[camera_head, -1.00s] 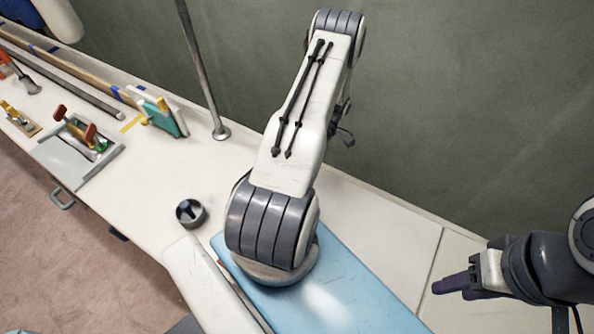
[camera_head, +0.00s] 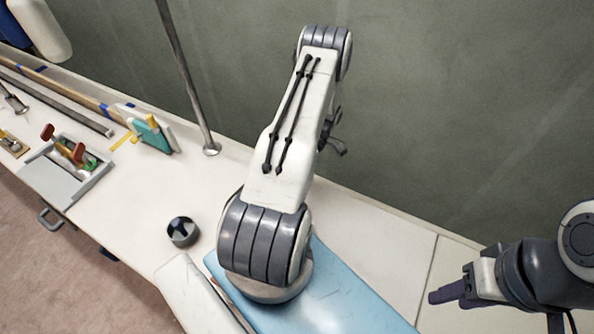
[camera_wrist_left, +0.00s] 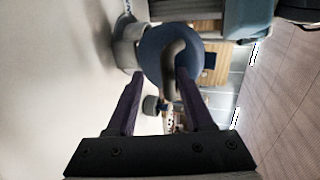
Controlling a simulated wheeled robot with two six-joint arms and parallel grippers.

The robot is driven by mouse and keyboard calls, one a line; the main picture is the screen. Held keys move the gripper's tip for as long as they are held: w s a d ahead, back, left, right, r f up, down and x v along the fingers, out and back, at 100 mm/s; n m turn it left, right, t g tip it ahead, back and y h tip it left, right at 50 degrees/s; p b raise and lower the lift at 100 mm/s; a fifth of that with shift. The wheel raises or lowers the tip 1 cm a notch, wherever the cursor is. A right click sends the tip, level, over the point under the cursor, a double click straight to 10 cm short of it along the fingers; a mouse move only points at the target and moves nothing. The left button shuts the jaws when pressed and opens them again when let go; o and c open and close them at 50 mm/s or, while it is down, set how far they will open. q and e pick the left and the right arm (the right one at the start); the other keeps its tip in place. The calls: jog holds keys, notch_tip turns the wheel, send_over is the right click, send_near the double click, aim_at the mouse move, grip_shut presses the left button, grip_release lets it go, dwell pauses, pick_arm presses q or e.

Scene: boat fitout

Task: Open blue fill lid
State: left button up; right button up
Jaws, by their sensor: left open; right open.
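A round blue lid (camera_wrist_left: 150,50) shows in the left wrist view, straight ahead of my left gripper (camera_wrist_left: 158,82), with a curved grey handle (camera_wrist_left: 170,65) on its face. A pale grey cylinder (camera_wrist_left: 126,48) stands at its left. The purple fingers are apart, one on each side of the handle; whether they touch the lid is unclear. In the head view my left arm's links hide this gripper, and I cannot make out the lid. My right gripper (camera_head: 445,294) is at the lower right, seen side-on, open, holding nothing visible.
A dark round fitting (camera_head: 182,231) stands on the white counter (camera_head: 135,210). A metal pole (camera_head: 185,75) rises behind it. Tools in a grey tray (camera_head: 60,175) and a teal block (camera_head: 150,133) lie at left. The wall is close behind.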

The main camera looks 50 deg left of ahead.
pick_arm(q)
jog(key=b+v, duration=0.1)
jog(key=v, duration=0.8)
jog(key=shift+w+b, duration=0.35)
jog(key=shift+b, duration=0.05)
jog(key=shift+a+r, duration=0.1)
jog(key=shift+r, duration=0.05)
